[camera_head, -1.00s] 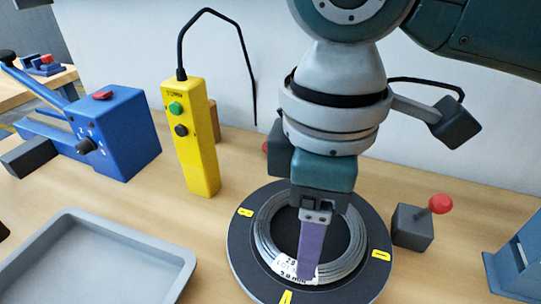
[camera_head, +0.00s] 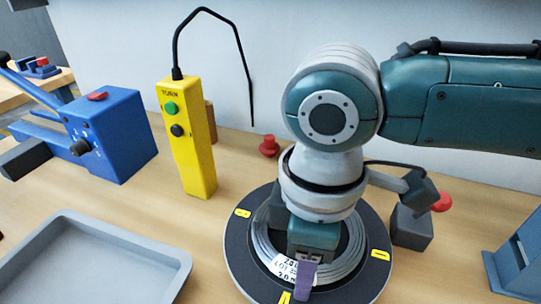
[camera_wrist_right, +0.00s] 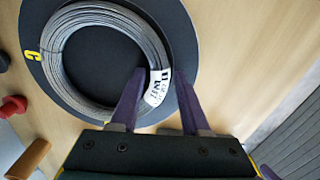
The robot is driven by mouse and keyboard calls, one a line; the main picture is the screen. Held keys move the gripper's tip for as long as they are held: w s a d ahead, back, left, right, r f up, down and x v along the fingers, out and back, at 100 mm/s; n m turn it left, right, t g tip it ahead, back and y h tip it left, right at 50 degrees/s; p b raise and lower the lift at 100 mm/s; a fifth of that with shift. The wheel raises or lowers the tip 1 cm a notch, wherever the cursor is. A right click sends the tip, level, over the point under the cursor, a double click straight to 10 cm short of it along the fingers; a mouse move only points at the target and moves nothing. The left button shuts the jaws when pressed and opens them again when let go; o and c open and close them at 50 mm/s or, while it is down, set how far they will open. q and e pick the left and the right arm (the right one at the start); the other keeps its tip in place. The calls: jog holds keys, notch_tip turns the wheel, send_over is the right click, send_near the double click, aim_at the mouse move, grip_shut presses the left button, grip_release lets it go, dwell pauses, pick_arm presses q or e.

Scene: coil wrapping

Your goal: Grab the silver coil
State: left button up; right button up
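The silver coil (camera_head: 347,262) lies flat on a round black turntable (camera_head: 236,262) with yellow marks. A white label (camera_head: 283,266) is wrapped around the near part of its ring. My right gripper (camera_head: 305,281) is low over the coil at that label, with its arm hiding part of the ring. In the right wrist view, its two purple fingers (camera_wrist_right: 160,80) are apart. One finger is inside the ring of the coil (camera_wrist_right: 60,62) and the other is outside, with the labelled part between them. My left gripper is not in view.
A yellow pendant (camera_head: 190,140) with buttons stands behind left, by a blue machine (camera_head: 115,140). A grey tray (camera_head: 95,225) sits front left. A grey box with a red knob (camera_head: 411,228) is right of the turntable, and a blue stand (camera_head: 515,255) farther right.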

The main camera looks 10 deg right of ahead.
grip_shut()
dwell(1.1)
